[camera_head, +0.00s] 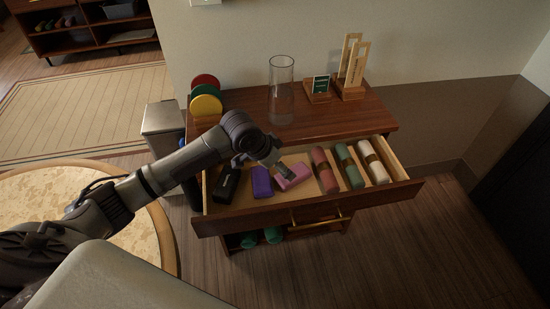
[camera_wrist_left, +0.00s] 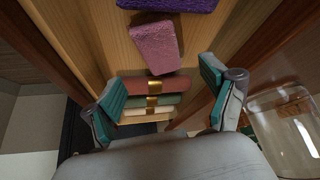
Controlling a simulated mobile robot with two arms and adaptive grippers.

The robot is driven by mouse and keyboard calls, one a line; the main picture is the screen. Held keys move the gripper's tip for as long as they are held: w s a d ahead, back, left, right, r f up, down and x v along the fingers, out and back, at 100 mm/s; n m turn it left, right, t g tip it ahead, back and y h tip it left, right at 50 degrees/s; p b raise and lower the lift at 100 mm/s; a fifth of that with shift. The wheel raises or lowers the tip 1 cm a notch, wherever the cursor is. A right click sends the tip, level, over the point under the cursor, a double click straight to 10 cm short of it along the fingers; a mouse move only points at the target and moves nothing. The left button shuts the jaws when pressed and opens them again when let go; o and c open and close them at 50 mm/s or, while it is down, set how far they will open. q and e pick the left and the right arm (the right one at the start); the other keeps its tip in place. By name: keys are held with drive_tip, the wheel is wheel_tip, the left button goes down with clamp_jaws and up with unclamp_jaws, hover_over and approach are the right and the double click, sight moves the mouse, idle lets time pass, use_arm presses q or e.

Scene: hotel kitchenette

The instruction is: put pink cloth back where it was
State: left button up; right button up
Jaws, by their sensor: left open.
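The pink cloth (camera_head: 294,176) is a small folded bundle lying at a slant in the open drawer, between a purple cloth (camera_head: 262,183) and a row of banded rolls. It also shows in the left wrist view (camera_wrist_left: 155,45), beyond my fingers and apart from them. My left gripper (camera_head: 274,163) is over the drawer just beside the pink cloth, covering part of it in the head view. In the left wrist view its two teal-padded fingers (camera_wrist_left: 161,86) are spread wide with nothing between them in grasp. My right gripper is not in view.
The drawer (camera_head: 301,217) also holds a black item (camera_head: 227,184) and red (camera_head: 324,170), green (camera_head: 349,166) and white rolls (camera_head: 374,162). A glass vase (camera_head: 281,91), wooden stands (camera_head: 352,70) and coloured discs (camera_head: 206,105) stand on the cabinet top behind.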

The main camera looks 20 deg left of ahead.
use_arm(q)
drive_tip(key=v, duration=0.4)
idle(0.5)
